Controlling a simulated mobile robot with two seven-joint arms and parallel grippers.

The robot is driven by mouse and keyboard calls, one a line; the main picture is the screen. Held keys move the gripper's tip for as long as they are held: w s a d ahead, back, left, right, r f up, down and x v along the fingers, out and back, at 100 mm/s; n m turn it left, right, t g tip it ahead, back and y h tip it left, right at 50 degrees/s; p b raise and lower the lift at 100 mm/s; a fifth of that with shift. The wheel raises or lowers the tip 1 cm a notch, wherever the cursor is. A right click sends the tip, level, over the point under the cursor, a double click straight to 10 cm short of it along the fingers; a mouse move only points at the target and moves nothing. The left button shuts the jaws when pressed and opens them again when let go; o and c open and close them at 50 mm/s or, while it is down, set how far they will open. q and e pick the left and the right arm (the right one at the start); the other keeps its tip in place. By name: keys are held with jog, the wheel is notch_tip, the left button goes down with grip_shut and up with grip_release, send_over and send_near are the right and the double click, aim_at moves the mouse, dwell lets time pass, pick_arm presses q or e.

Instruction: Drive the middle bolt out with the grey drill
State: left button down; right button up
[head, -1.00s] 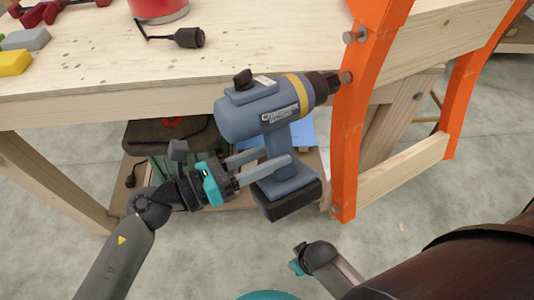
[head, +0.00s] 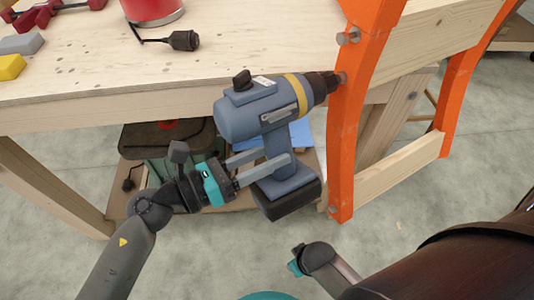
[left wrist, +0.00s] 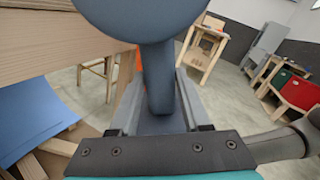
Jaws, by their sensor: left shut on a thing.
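The grey-blue drill (head: 240,118) has a yellow ring and a black chuck (head: 322,84). My left gripper (head: 272,162) is shut on its handle, which also shows between the fingers in the left wrist view (left wrist: 157,85). The chuck points right at the middle bolt (head: 341,78) on the orange chair form (head: 347,130). Its tip appears at or touching the bolt head; exact contact is unclear. Another bolt (head: 348,37) sits above and one (head: 334,209) near the form's foot. My right arm's end (head: 298,264) shows low in the head view; its fingers cannot be made out.
The wooden workbench (head: 80,100) lies behind and left of the drill. A red container (head: 152,10), a black corded tool (head: 184,40) and a yellow block (head: 10,67) stand on it. A lower shelf holds a green case (head: 160,140). Pale wooden slats (head: 400,170) join the form.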

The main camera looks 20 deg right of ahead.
pick_arm(q)
jog(key=shift+w+d+r, duration=0.1)
jog(key=shift+d+r, duration=0.05)
jog(key=shift+d, duration=0.35)
jog(key=shift+w+d+r, duration=0.1)
jog(key=shift+d, duration=0.4)
dwell(1.5)
jog(key=shift+s+a, duration=0.15)
jog(key=shift+a, duration=0.6)
dwell(1.7)
jog(key=shift+s+a+b, duration=0.2)
jog(key=shift+a+b, duration=0.1)
jog(key=shift+a, duration=1.15)
jog(key=shift+s+a+b, duration=0.15)
jog(key=shift+a+b, duration=0.1)
jog(key=shift+a, duration=1.15)
